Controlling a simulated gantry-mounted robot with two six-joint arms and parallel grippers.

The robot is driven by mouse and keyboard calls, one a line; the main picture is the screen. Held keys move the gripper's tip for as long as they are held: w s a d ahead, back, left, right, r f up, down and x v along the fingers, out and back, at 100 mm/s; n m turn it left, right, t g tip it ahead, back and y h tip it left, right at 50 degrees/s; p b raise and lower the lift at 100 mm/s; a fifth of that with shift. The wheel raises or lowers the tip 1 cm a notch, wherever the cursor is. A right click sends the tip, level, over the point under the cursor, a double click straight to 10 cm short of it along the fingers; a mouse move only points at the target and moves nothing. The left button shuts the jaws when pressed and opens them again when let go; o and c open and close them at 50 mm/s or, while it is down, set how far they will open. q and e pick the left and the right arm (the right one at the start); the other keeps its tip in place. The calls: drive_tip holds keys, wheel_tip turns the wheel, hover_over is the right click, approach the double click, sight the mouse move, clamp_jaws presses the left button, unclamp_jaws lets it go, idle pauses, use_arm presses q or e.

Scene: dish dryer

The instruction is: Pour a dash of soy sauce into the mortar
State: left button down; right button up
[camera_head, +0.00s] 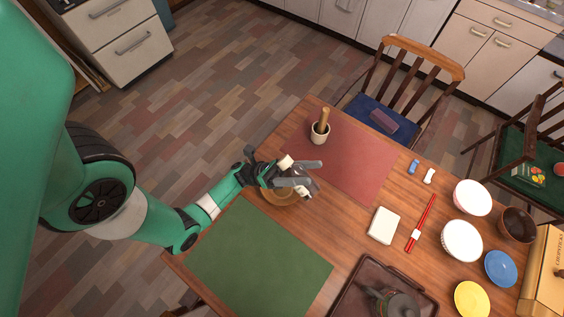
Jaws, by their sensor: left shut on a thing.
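The mortar (319,138) is a small pale cup standing upright near the far left edge of the table, with a wooden pestle (323,117) standing in it. My left gripper (301,173) reaches in from the left, above the table and nearer to me than the mortar, apart from it. It is shut on a small dark, glassy thing (310,187) that looks like the soy sauce bottle, mostly hidden by the fingers. A round wooden dish (272,197) shows below the gripper. My right gripper is not in view.
A red mat (355,160) and a green mat (255,262) cover much of the table. Red chopsticks (424,217), a white block (384,225), white bowls (462,240) and a dark tray (343,293) with a teapot (393,303) stand to the right. A chair (400,80) is behind.

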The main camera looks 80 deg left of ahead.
use_arm(q)
drive_tip(key=shift+r, duration=0.3)
wheel_tip(320, 180, down, 6)
drive_tip(key=m+g+b, duration=0.1)
drive_tip(key=g+b, duration=0.1)
drive_tip(key=b, duration=0.1)
drive_tip(key=shift+w+r+m+g, duration=0.1)
drive_tip(key=shift+r+m+g, duration=0.2)
drive_tip(key=shift+m, duration=0.1)
drive_tip(key=shift+d+f+m+g, duration=0.1)
drive_tip(key=shift+f+m+g, duration=0.2)
drive_tip(key=shift+g, duration=0.2)
drive_tip(key=shift+r, duration=0.1)
drive_tip(key=shift+d+f+m+g+p, duration=0.15)
drive_tip(key=shift+f+m+g+p, duration=0.2)
drive_tip(key=shift+f+g, duration=0.2)
drive_tip(key=w+d+g+y+p, duration=0.1)
drive_tip(key=g+p, duration=0.1)
drive_tip(key=p, duration=0.1)
drive_tip(key=d+m+g+y+p, duration=0.1)
drive_tip(key=g+y+p, duration=0.1)
drive_tip(key=p, duration=0.2)
drive_tip(key=w+d+m+g+y+p, duration=0.1)
drive_tip(key=g+p, duration=0.1)
drive_tip(key=p, duration=0.1)
drive_tip(key=shift+w+d+f+m+y+p, duration=0.25)
drive_tip(key=shift+w+f+y+p, duration=0.05)
drive_tip(key=shift+p, duration=0.1)
